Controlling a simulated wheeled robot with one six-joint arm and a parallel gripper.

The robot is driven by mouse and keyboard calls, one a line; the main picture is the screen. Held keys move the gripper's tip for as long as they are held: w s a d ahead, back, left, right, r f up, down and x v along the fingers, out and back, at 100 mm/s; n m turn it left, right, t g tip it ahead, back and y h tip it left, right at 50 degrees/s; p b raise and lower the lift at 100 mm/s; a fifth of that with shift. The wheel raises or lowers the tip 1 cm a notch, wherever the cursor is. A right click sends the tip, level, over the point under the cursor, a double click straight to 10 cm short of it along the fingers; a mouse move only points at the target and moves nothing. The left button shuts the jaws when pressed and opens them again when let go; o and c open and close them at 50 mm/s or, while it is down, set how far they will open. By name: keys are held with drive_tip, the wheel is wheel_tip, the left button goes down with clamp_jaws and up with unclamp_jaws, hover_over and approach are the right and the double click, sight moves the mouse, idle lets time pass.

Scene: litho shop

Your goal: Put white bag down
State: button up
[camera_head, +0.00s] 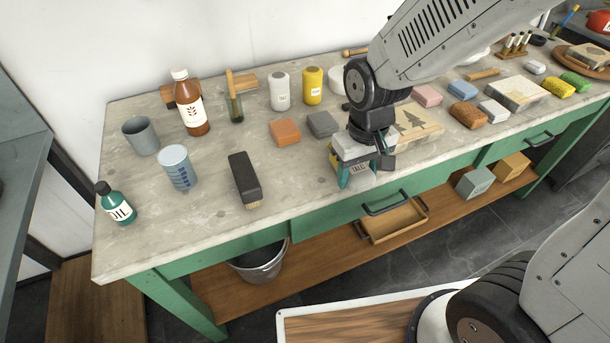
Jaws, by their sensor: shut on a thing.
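The white bag (358,170), with dark lettering that looks like "TALC", is between the fingers of my gripper (358,176). The gripper is shut on it and points down at the front edge of the workbench (230,215), near the middle. The bag looks upright. My gripper partly hides it, and I cannot tell whether its bottom touches the bench top. A wooden block with a tree picture (416,124) lies just right of and behind my gripper.
Left of my gripper stand a dark brush (244,178), an orange block (285,132) and a grey block (322,124). A measuring cup (175,167) and brown bottle (190,105) stand further left. Bare bench top lies between the brush and my gripper. A drawer handle (386,204) sticks out below.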

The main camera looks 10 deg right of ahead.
hover_over(307, 186)
drive_tip(key=shift+d+f, duration=0.25)
drive_tip(key=shift+f, duration=0.2)
drive_tip(key=f, duration=0.3)
drive_tip(key=shift+w+a+f, duration=0.1)
drive_tip(key=shift+w+a, duration=0.05)
drive_tip(key=shift+a, duration=0.2)
drive_tip(key=shift+f, duration=0.2)
drive_tip(key=shift+f, duration=0.4)
